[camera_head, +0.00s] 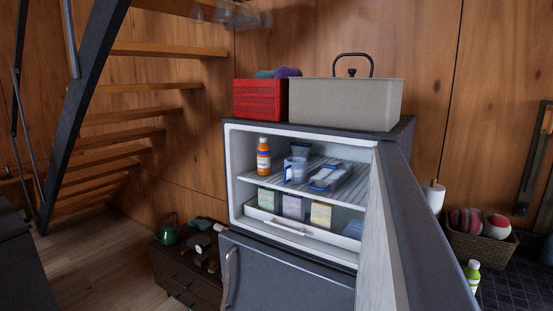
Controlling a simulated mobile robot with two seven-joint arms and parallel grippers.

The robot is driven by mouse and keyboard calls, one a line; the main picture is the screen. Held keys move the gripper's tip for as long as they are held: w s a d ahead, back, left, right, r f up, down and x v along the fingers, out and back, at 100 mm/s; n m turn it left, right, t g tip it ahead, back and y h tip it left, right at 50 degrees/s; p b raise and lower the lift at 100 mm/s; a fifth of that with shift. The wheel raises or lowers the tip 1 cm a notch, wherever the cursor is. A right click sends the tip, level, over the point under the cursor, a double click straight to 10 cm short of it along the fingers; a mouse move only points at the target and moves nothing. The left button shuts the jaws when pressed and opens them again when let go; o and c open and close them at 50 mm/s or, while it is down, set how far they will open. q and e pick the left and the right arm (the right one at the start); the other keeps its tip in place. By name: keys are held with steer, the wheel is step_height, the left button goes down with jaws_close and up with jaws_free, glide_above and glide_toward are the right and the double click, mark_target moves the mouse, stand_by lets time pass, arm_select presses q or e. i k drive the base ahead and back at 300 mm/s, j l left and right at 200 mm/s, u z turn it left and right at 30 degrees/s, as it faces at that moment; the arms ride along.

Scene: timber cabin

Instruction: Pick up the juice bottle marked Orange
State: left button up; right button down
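The label's writing is too small to read. A second bottle (472,272), yellow-green with a white cap, stands on the dark surface at the lower right. Neither of my grippers shows in the head view.
The fridge door (410,220) stands open at the right of the compartment. A jug (295,170) and a blue-and-white container (329,177) share the shelf. A lower door (285,275) is shut. A low cabinet (180,270) stands left.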

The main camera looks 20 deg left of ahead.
mark_target(264, 150)
steer(key=j+z, duration=0.25)
steer(key=k+j+z, duration=0.2)
steer(key=j, duration=0.2)
steer(key=j+z, duration=0.45)
steer(key=j, duration=0.15)
steer(key=k+j+z, duration=0.15)
steer(key=j, duration=0.2)
steer(key=k+j+z, duration=0.2)
steer(key=j, duration=0.15)
steer(key=i, duration=0.1)
